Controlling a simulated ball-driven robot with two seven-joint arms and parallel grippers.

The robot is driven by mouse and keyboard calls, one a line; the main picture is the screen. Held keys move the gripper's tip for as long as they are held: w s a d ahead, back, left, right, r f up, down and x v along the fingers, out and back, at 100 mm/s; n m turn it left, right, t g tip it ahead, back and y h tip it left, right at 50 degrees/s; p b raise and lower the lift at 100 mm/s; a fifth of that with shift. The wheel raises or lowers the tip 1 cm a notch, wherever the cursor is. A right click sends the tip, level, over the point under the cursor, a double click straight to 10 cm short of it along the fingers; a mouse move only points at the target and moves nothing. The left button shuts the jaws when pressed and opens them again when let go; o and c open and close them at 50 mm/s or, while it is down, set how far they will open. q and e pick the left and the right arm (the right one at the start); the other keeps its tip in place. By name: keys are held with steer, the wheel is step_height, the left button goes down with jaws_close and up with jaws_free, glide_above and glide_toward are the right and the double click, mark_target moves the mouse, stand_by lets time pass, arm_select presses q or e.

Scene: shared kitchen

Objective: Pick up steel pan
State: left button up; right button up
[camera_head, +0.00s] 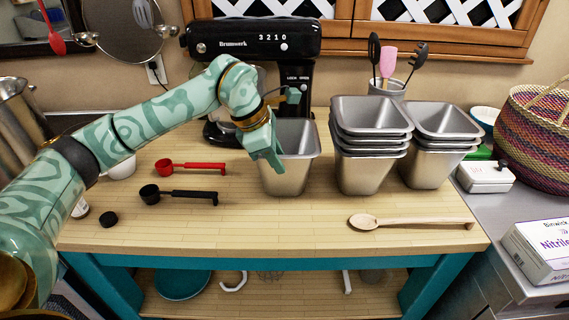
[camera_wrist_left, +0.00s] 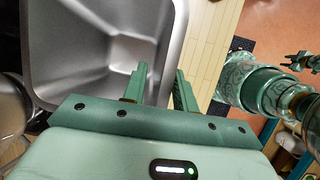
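A single steel pan (camera_head: 288,180), deep with tapered sides, stands upright on the wooden table top, left of the stacked pans. In the left wrist view the pan (camera_wrist_left: 75,40) fills the upper left. The left gripper's two fingers (camera_wrist_left: 160,88) are apart, one over the pan's inside and the other outside its rim. The rim runs between them, with a visible gap. Whether either finger touches the wall is hard to tell.
Two stacks of steel pans, middle (camera_head: 368,172) and right (camera_head: 430,170), stand close on the right. A black mixer (camera_head: 255,40) is behind. Red (camera_head: 190,167) and black (camera_head: 180,194) measuring cups lie left. A wooden spoon (camera_head: 415,222) lies front right. The front middle is clear.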

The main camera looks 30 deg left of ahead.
arm_select(q)
steer(key=x, duration=0.3)
steer(key=shift+w, duration=0.1)
steer(key=shift+r, duration=0.1)
jaws_close()
